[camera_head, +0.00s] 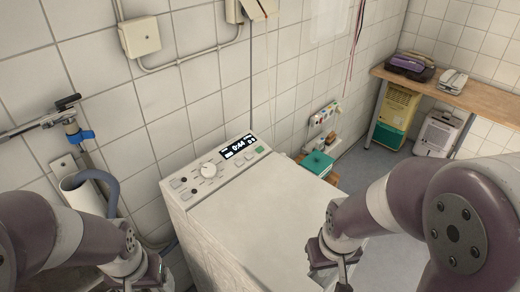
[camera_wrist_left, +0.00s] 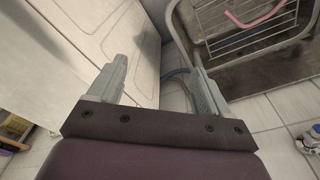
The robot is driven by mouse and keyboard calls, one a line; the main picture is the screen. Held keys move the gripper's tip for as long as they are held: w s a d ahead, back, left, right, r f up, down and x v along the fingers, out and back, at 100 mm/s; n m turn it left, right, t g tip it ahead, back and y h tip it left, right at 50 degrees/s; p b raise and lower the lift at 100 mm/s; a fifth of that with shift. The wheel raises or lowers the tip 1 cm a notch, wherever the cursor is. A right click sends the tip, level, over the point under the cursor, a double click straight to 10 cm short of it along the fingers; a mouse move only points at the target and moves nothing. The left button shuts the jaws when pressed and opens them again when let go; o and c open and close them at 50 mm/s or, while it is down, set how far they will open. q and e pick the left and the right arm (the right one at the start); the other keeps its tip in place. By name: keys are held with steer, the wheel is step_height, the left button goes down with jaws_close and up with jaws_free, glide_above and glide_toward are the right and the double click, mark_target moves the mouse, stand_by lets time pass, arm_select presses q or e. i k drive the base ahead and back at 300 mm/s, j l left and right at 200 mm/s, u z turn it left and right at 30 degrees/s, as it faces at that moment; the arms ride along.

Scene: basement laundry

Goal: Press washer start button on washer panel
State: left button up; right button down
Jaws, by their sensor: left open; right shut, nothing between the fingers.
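The white washer (camera_head: 250,215) stands against the tiled wall in the head view. Its sloped panel (camera_head: 190,197) carries a round white knob (camera_head: 208,170), a lit display (camera_head: 238,146) reading 0:44, several small buttons and a green button (camera_head: 259,150) near the right end. No label marks the start button legibly. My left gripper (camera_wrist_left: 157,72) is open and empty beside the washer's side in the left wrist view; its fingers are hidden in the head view. My right gripper (camera_head: 343,286) is shut and empty, low over the washer's front right, apart from the panel.
A pipe and grey hose (camera_head: 108,185) stand left of the washer, below a wall tap (camera_head: 70,115). A teal-lidded box (camera_head: 317,162) sits beyond its right side. A wooden counter (camera_head: 470,95) is at the back right. The left wrist view shows a wire rack (camera_wrist_left: 245,40).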

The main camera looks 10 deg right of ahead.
mark_target(259, 150)
steer(key=k, duration=1.25)
steer(key=u, duration=1.6)
steer(key=l+u, duration=0.2)
steer(key=l, duration=0.45)
steer(key=k+l, duration=0.1)
steer(key=l, duration=0.85)
steer(key=k+l, duration=0.1)
steer(key=l, duration=0.8)
steer(key=k+l, duration=0.1)
steer(key=l, duration=0.85)
